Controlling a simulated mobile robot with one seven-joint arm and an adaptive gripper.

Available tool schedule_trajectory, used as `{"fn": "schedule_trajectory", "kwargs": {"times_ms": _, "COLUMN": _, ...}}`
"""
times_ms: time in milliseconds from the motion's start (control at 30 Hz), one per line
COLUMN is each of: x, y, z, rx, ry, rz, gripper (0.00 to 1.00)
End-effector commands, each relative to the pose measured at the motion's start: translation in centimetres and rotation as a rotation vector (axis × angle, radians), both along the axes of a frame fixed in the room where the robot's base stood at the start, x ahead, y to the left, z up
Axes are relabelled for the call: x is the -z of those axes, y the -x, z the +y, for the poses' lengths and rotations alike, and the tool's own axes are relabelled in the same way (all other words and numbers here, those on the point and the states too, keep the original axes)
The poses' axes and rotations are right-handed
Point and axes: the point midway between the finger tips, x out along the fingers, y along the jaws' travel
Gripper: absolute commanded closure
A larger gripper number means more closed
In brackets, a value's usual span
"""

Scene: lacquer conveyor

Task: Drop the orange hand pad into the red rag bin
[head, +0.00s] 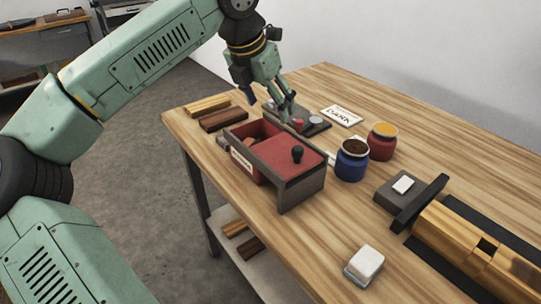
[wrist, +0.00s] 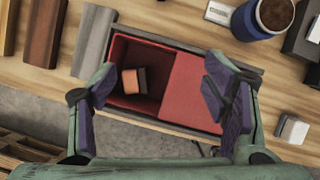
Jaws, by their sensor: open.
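The orange hand pad (wrist: 134,80), a small orange block with a dark side, lies inside the open left part of the red rag bin (wrist: 118,54) in the wrist view. In the head view, the grey-framed bin with red insides (head: 301,191) stands near the table's left edge, and part of the pad (head: 249,142) shows in its opening. My gripper (head: 285,110) is above the bin's far side. In the wrist view, my gripper's fingers (wrist: 158,86) are spread wide with nothing between them; the pad lies below, apart from them.
A red sliding lid (head: 288,157) with a black knob covers the bin's near half. A blue jar (head: 351,165) and a red jar (head: 382,147) stand right of it. Wooden strips (head: 222,119) lie to its left. A white block (head: 364,262) sits at the front.

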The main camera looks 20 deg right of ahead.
Motion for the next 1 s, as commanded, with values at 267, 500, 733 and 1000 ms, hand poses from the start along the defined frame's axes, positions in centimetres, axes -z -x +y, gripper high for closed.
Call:
{"fn": "schedule_trajectory", "kwargs": {"times_ms": 267, "x": -0.2, "y": 0.0, "z": 0.1, "rx": 0.0, "ry": -0.001, "rz": -0.001, "gripper": 0.31}}
{"fn": "schedule_trajectory", "kwargs": {"times_ms": 500, "x": -3.6, "y": 0.8, "z": 1.2, "rx": -0.004, "ry": 0.001, "rz": -0.003, "gripper": 0.31}}
{"fn": "schedule_trajectory", "kwargs": {"times_ms": 733, "x": -8.1, "y": 2.0, "z": 2.6, "rx": -0.003, "ry": 0.001, "rz": -0.002, "gripper": 0.31}}
{"fn": "schedule_trajectory", "kwargs": {"times_ms": 1000, "x": -10.9, "y": 2.8, "z": 3.5, "rx": 0.0, "ry": -0.001, "rz": -0.001, "gripper": 0.31}}
